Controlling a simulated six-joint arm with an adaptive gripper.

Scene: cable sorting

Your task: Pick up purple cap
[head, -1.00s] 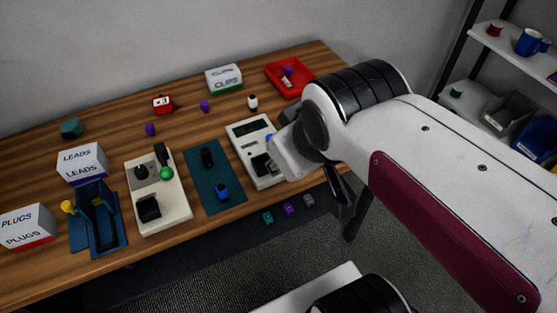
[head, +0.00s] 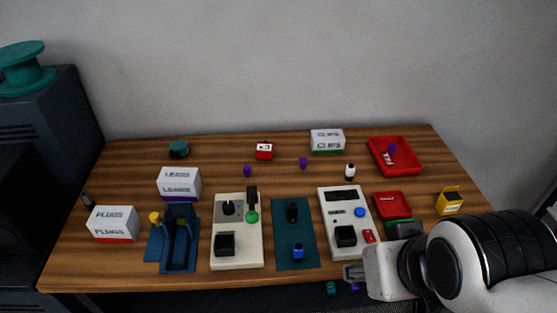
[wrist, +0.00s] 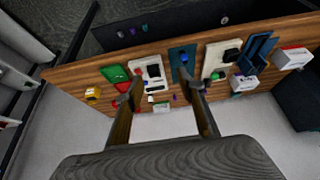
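Two small purple caps stand on the wooden table: one left of centre (head: 247,171), the other to its right (head: 303,162), in front of the white CLIPS box. Another purple piece (head: 391,148) lies in the red tray at the back right. My gripper (head: 353,273) is at the table's front edge in the head view, well in front of the caps and apart from them. The wrist view shows its two fingers spread with nothing between them (wrist: 160,88); the caps are tiny there, hard to tell apart.
The red tray (head: 412,170), CLIPS box (head: 327,139), LEADS box (head: 179,183) and white bottle (head: 350,172) stand around the back. The cream device (head: 237,254), teal mat (head: 282,225) and white device (head: 338,195) lie between my gripper and the caps. Bare wood surrounds both caps.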

